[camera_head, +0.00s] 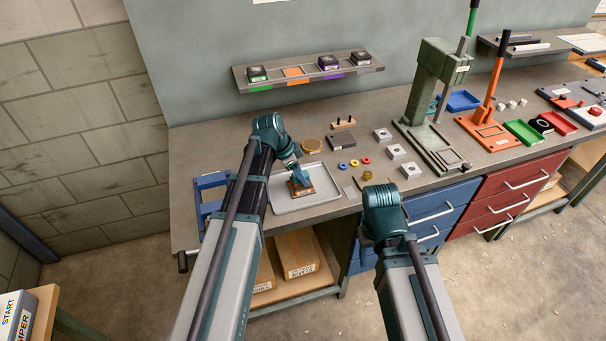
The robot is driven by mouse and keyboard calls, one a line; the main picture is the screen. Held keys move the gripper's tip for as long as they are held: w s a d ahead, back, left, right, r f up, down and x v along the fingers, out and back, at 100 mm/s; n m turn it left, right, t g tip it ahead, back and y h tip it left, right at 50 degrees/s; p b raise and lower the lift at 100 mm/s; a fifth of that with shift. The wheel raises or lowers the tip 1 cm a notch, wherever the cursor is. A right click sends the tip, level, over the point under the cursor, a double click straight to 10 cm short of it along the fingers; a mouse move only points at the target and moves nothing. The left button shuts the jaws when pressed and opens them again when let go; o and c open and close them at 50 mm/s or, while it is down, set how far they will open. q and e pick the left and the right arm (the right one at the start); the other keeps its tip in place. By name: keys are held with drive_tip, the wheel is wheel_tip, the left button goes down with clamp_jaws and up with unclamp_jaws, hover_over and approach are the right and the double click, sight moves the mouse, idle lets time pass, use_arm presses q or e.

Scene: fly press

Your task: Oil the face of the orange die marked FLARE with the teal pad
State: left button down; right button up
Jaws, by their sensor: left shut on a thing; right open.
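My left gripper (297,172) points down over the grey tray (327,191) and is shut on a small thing. That thing looks like the teal pad, but the gripper's own teal parts make it hard to tell. An orange-edged block, which looks like the orange die (301,192), lies in the tray directly under the gripper. Its marking is too small to read and its face is mostly covered. I cannot tell whether the held thing touches it. My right arm's teal wrist (383,205) is in front of the bench edge; its gripper is mostly hidden, open and clear of the die.
A shelf (376,66) above the bench holds dark dies with green and purple markings. A green press (429,90) and an orange lever press (491,100) stand to the right. Small rings (354,163) and metal blocks (397,151) lie right of the tray. A blue frame (205,181) is at left.

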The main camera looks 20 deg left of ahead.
sight(292, 179)
use_arm(q)
drive_tip(key=shift+s+a, duration=0.45)
drive_tip(key=shift+a, duration=0.2)
drive_tip(key=shift+s+a, duration=0.4)
drive_tip(key=shift+a, duration=0.2)
drive_tip(key=shift+w+a, duration=0.35)
drive_tip(key=shift+w, duration=0.15)
drive_tip(key=shift+d, duration=0.15)
drive_tip(key=shift+w+d, duration=0.45)
drive_tip(key=shift+d, duration=0.25)
drive_tip(key=shift+w+d, duration=0.45)
drive_tip(key=shift+d, duration=0.2)
drive_tip(key=shift+w+d, duration=0.45)
drive_tip(key=shift+d, duration=0.25)
drive_tip(key=shift+w+d, duration=0.4)
drive_tip(key=shift+d, duration=0.3)
drive_tip(key=shift+w, duration=0.1)
